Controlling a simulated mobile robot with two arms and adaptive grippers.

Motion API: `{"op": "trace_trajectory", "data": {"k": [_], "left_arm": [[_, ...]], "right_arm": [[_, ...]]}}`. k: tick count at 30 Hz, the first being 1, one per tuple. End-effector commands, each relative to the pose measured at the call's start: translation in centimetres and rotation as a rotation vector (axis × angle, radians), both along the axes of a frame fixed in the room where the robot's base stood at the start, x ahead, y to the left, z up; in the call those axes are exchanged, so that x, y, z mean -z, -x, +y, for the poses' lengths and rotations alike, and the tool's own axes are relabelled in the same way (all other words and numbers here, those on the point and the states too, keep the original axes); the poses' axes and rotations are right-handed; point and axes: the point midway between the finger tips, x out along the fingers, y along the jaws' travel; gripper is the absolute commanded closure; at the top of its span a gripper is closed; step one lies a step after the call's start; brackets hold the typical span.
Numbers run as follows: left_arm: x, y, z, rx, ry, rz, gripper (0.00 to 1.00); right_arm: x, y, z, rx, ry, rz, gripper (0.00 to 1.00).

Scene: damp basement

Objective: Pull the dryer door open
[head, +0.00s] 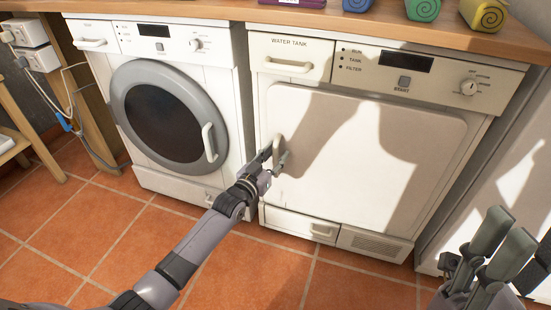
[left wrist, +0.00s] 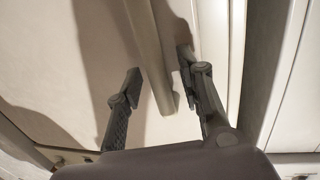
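The dryer (head: 300,200) is the white machine on the right, marked WATER TANK. Its square door (head: 420,130) looks shut. The door's pale upright handle (head: 276,148) is at the door's left edge; it also shows as a slanting bar in the left wrist view (left wrist: 150,50). My left gripper (head: 275,157) is at the handle. In the left wrist view its fingers (left wrist: 160,70) are open on either side of the handle, with a visible gap to the left finger. My right gripper (head: 506,232) is at the lower right, fingers up, apart and empty, away from the door.
A washing machine (head: 150,130) with a round door stands left of the dryer. A wooden worktop (head: 300,17) above bears several coloured objects (head: 422,8). A white surface (head: 505,185) is close on the dryer's right. The tiled floor (head: 250,265) in front is clear.

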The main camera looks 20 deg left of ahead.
Motion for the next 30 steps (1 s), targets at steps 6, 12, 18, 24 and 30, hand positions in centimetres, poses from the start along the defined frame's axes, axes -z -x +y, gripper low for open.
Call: {"op": "trace_trajectory", "data": {"k": [6,12,18,24,30], "left_arm": [[-0.01,-0.23,-0.07,0.0,0.0,0.001,0.65],[-0.01,-0.21,-0.06,0.0,0.0,0.0,0.73],[-0.01,-0.2,-0.06,0.0,0.001,0.0,0.86],[-0.01,-0.2,-0.06,0.0,0.0,0.0,0.99],[-0.01,-0.2,-0.06,0.0,0.0,0.0,1.0]], "right_arm": [[0.07,-0.01,0.01,0.0,0.0,0.001,0.6],[0.07,-0.03,0.01,0.0,0.001,0.002,0.6],[0.08,-0.03,0.01,0.0,0.001,0.002,0.6],[0.08,-0.03,0.01,0.0,0.001,0.002,0.6],[0.08,-0.04,0.01,0.0,0.001,0.003,0.6]]}}
